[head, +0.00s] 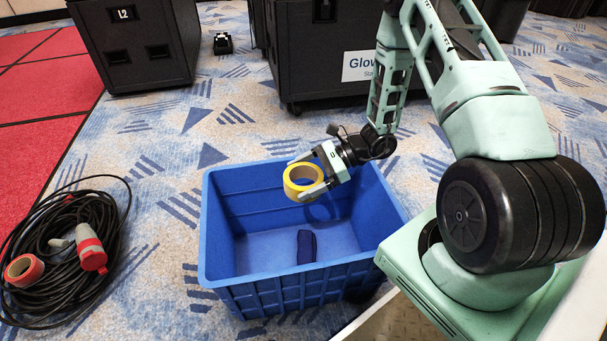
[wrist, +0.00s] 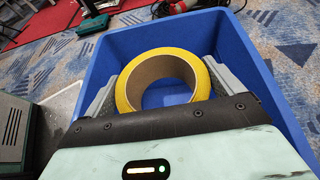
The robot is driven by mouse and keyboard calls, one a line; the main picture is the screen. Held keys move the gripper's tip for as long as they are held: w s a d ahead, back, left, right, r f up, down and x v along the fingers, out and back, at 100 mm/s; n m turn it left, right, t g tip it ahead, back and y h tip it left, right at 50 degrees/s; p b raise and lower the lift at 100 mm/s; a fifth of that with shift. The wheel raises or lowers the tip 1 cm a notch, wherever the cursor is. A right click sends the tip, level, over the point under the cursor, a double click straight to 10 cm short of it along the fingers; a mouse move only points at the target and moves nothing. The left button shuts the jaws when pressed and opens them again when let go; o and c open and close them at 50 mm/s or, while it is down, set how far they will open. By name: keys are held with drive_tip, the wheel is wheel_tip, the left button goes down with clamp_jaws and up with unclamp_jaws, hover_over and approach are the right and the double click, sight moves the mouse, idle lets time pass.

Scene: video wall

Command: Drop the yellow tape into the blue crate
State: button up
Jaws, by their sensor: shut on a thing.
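The yellow tape (head: 303,181) is a roll with a brown core. My gripper (head: 306,184) is shut on it and holds it over the opening of the blue crate (head: 290,280). In the wrist view the tape (wrist: 205,80) sits between the two grey fingers of my gripper (wrist: 163,85), with the crate's blue walls (wrist: 112,42) around it. The crate stands on the carpet.
Black cases (head: 135,50) stand behind. Patterned carpet (head: 165,165) between them is clear.

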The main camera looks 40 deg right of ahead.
wheel_tip(320, 180, down, 6)
drive_tip(key=b, duration=0.4)
drive_tip(key=shift+r+b, duration=0.15)
drive_tip(key=shift+b, duration=0.2)
drive_tip(key=shift+r, duration=0.1)
drive_tip(key=o, duration=0.8)
drive_tip(key=shift+o, duration=0.2)
drive_tip(key=p+v, duration=0.6)
drive_tip(key=v, duration=1.1)
drive_tip(key=shift+d, duration=0.1)
